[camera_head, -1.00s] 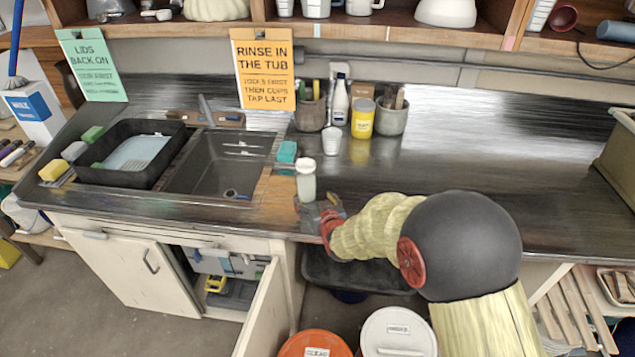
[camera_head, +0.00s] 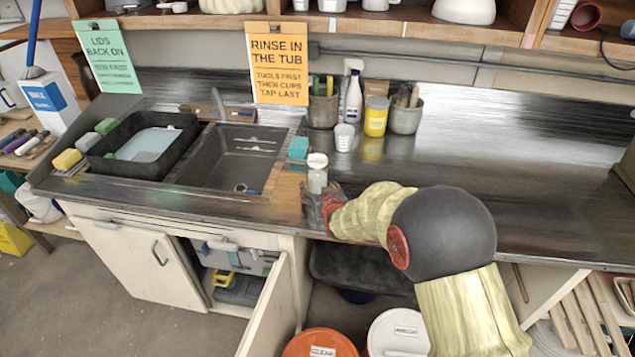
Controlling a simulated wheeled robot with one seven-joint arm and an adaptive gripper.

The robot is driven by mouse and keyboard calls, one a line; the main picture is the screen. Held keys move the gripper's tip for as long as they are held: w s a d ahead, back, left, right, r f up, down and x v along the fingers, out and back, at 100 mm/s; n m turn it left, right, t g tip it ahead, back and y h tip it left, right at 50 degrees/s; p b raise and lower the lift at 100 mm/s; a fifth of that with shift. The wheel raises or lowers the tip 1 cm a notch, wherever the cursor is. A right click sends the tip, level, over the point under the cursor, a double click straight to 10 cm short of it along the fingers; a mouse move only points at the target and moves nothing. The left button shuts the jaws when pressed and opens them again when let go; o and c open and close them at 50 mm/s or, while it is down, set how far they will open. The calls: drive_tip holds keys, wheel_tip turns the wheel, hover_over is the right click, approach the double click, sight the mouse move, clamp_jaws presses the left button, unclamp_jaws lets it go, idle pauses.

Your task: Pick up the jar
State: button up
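A small clear jar with a white lid (camera_head: 317,172) stands upright near the front of the dark counter, right of the sink. My gripper (camera_head: 318,200) is low over the counter's front edge, right at the near side of the jar. Its fingers overlap the lower part of the jar in this view. They are small and partly hidden by my wrist, so I cannot tell whether they are open, shut or touching the jar.
A teal sponge (camera_head: 298,148) lies by the sink (camera_head: 230,160). The counter to the right is clear. A cabinet door (camera_head: 268,315) hangs open below.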

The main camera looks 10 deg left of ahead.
drive_tip(key=c, duration=1.3)
drive_tip(key=shift+r, duration=0.1)
drive_tip(key=shift+c, duration=0.5)
